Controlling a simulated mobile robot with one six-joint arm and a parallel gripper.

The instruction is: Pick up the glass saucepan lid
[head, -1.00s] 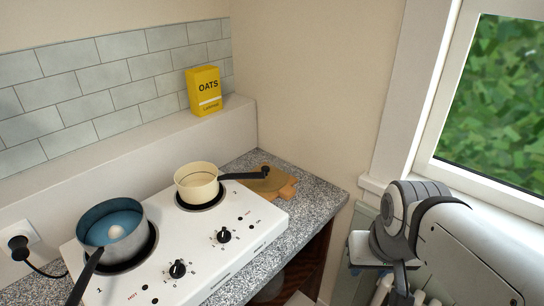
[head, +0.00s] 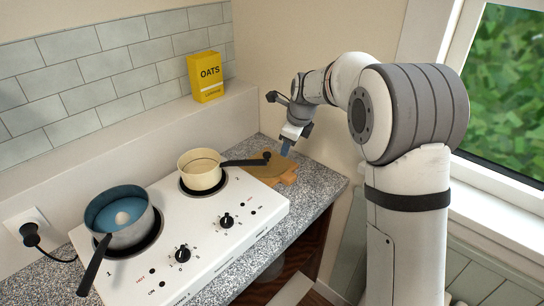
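A round, see-through, olive-tinted shape that looks like the glass saucepan lid (head: 262,169) lies on a wooden board (head: 288,179) at the counter's far right end. A dark knob shows at its top, near the end of the cream saucepan's handle; I cannot tell clearly which it belongs to. My gripper (head: 286,149) points down above the back right of the board, with blue at its tip. It appears apart from the lid. The finger gap is too small to make out.
A cream saucepan (head: 201,177) stands on the back burner of the white hob (head: 213,250), its black handle reaching over the lid area. A blue-lined pan (head: 128,235) with a pale round thing inside stands front left. A yellow oats box (head: 206,78) stands on the ledge.

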